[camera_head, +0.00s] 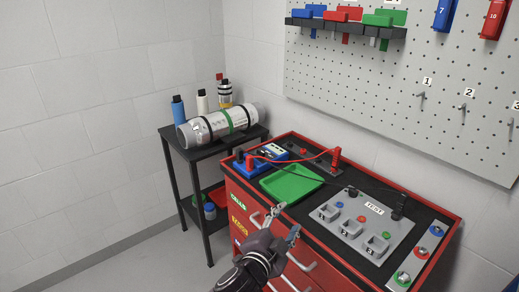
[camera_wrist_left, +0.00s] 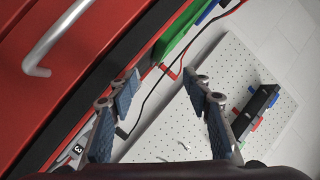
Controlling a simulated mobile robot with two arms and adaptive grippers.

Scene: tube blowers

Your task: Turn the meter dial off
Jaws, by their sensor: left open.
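The blue meter (camera_head: 252,167) lies at the far left end of the red tool cabinet's top, with red and black plugs and leads on it. Its dial is too small to make out in the head view. My left gripper (camera_head: 286,222) is in front of the cabinet, below and nearer than the meter, and apart from it. In the left wrist view my left gripper (camera_wrist_left: 165,84) has its two fingers apart with nothing between them. A bit of blue shows at the top edge of that view, but I cannot tell whether it is the meter. My right gripper is not in view.
A green tray (camera_head: 291,183) lies beside the meter. A grey test panel (camera_head: 352,226) sits further right. Drawer handles (camera_head: 300,257) stick out near my left gripper. A black side table (camera_head: 187,149) with a cylinder (camera_head: 217,124) stands left. A pegboard (camera_head: 400,90) is behind.

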